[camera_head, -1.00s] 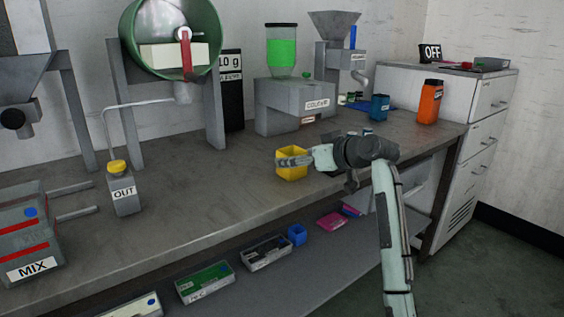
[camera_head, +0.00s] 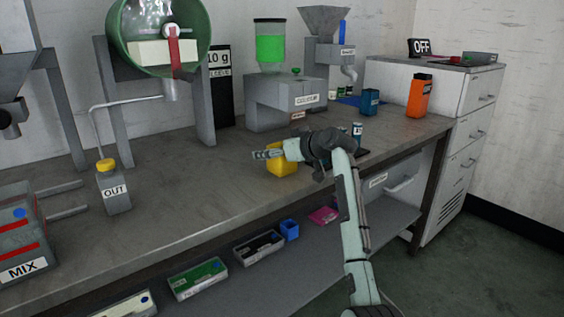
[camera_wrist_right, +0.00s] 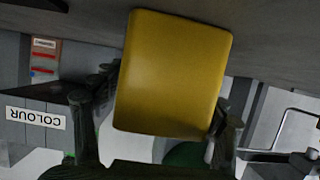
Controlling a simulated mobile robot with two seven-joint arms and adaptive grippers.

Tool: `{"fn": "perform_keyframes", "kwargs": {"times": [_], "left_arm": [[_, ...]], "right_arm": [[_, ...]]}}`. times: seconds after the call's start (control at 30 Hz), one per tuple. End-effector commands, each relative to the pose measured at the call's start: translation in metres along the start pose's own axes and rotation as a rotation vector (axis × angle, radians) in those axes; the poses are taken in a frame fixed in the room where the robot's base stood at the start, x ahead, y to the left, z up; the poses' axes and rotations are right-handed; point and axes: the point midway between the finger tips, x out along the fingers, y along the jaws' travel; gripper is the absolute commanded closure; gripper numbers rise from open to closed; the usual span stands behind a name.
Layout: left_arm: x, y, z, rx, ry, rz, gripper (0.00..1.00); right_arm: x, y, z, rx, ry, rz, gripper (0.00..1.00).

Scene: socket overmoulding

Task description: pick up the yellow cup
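The yellow cup (camera_head: 284,167) stands on the workbench near its front edge, partly covered by my right gripper (camera_head: 266,154). In the right wrist view the yellow cup (camera_wrist_right: 172,75) fills the upper middle, upside down in the picture. My right gripper's (camera_wrist_right: 158,120) fingers are spread, one on each side of the cup. I cannot tell whether they touch it. In the head view the fingertips reach past the cup's left edge. My left gripper is in neither view.
The bench (camera_head: 190,190) is clear left of the cup, as far as the OUT bottle (camera_head: 114,190). The grey COLOUR machine (camera_head: 285,100) stands behind it. A blue cup (camera_head: 371,102) and an orange bottle (camera_head: 419,96) stand farther right. Boxes lie on the lower shelf (camera_head: 325,250).

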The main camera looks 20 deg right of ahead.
Motion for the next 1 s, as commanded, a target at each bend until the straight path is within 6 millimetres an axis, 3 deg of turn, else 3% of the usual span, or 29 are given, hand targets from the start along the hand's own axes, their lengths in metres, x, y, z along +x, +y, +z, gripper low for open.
{"fn": "perform_keyframes", "kwargs": {"times": [0.03, 0.37, 0.73, 1.0], "left_arm": [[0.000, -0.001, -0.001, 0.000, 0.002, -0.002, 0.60], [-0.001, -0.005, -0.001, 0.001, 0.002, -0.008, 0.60], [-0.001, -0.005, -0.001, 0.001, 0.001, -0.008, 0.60], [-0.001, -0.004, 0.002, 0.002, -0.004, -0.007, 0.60]], "right_arm": [[0.000, 0.000, 0.000, 0.000, 0.000, 0.000, 0.39], [0.000, 0.000, 0.000, 0.000, 0.000, 0.000, 0.78], [-0.003, 0.000, -0.007, -0.001, 0.001, 0.001, 0.80], [-0.018, 0.000, -0.043, -0.004, 0.004, 0.002, 0.80]]}}
